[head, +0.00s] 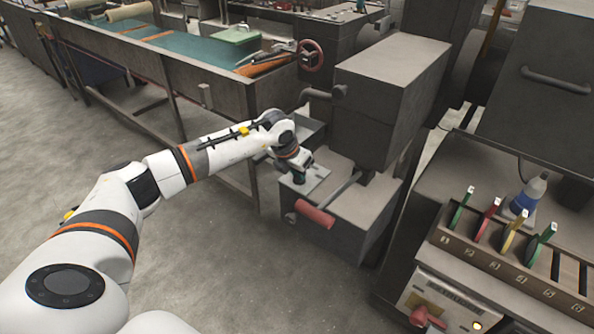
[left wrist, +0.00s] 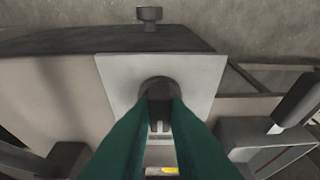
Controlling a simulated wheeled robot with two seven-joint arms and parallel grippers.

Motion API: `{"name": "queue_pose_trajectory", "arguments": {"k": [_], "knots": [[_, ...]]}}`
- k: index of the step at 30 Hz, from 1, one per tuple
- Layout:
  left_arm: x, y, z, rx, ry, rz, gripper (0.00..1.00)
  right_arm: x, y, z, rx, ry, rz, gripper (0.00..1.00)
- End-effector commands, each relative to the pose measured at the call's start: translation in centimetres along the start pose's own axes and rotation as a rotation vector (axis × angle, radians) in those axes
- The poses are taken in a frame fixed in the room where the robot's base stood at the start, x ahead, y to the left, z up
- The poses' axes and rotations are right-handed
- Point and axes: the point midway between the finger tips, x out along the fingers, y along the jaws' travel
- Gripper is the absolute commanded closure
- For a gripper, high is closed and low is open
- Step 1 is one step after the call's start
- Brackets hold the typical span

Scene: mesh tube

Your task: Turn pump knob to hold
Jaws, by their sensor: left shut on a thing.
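A dark round knob (left wrist: 157,84) sits on a pale square plate (left wrist: 112,72) in the left wrist view. The green fingers of my left gripper (left wrist: 159,108) are shut on the knob, one on each side. In the head view my left gripper (head: 299,175) points down at the plate (head: 319,176) on top of a grey machine block (head: 345,214); the knob is hidden there by the gripper. Any marking for hold is not readable. My right gripper is in neither view.
A red-gripped lever (head: 315,214) sticks out in front of the block. A tall grey housing (head: 384,88) stands behind it. At right are a rack of colored-handled tools (head: 500,258) and a panel with a red knob (head: 427,317). Open floor lies front left.

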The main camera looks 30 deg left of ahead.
Motion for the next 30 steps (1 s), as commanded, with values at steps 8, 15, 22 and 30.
{"name": "queue_pose_trajectory", "arguments": {"k": [8,15,22,30], "knots": [[-0.1,0.0,-0.2,-0.008,0.004,-0.003,1.00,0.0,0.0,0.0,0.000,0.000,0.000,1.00],[-0.1,-0.1,-0.1,-0.007,0.003,-0.003,0.71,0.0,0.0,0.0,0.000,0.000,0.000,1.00],[-0.1,0.0,-0.1,-0.006,0.001,-0.003,0.64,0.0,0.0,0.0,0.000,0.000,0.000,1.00],[-1.6,-0.1,-0.1,-0.005,0.004,-0.004,0.64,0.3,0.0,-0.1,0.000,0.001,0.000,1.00]]}}
